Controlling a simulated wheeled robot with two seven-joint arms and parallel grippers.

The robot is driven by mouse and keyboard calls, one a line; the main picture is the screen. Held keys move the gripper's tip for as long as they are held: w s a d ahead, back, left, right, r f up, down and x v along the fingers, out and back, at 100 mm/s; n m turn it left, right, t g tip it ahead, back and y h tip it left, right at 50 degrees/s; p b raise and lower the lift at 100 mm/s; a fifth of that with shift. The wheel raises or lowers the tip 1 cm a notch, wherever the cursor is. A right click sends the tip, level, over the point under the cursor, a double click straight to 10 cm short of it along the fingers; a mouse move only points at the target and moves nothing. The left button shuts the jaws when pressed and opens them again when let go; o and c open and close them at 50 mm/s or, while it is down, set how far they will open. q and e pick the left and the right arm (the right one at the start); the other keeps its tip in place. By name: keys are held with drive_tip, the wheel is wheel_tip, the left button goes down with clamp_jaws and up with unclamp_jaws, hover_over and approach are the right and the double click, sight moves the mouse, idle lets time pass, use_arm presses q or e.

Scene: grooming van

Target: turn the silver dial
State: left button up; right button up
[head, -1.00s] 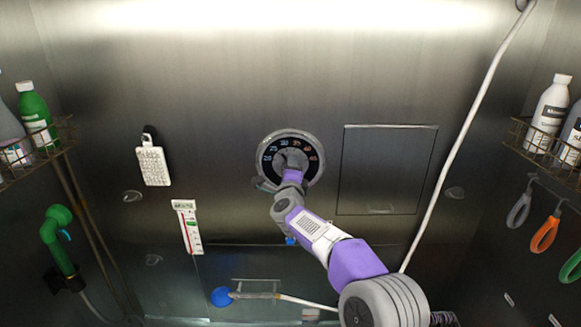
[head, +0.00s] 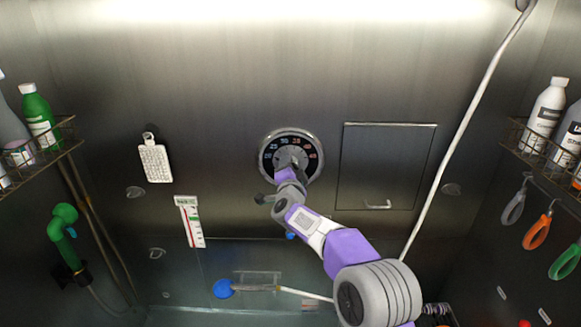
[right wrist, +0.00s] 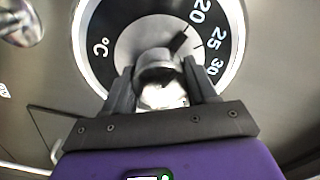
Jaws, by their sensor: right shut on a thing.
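The silver dial (head: 291,157) is a round knob plate with a black temperature ring and a chrome rim, set in the steel back wall. In the right wrist view the dial (right wrist: 128,45) shows a °C mark and the numbers 20, 25 and 30. A dark pointer mark on it lies near 20. My right gripper (right wrist: 162,85) is shut on the dial's central knob, one finger on each side. In the head view my right gripper (head: 288,170) covers the lower middle of the dial. My left gripper is not in view.
A hatch panel (head: 383,166) with a handle is right of the dial. A brush (head: 155,163) and a thermometer card (head: 190,221) are on the wall at left. Wire baskets with bottles (head: 40,116) line both sides. A white hose (head: 468,125) runs down at right.

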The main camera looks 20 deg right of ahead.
idle(0.5)
drive_tip(key=o, duration=1)
drive_tip(key=shift+o, duration=0.2)
drive_tip(key=b+v, duration=0.2)
drive_tip(key=v, duration=0.5)
drive_tip(key=shift+s+b, duration=0.3)
drive_tip(key=shift+b, duration=0.1)
drive_tip(key=shift+a, duration=0.15)
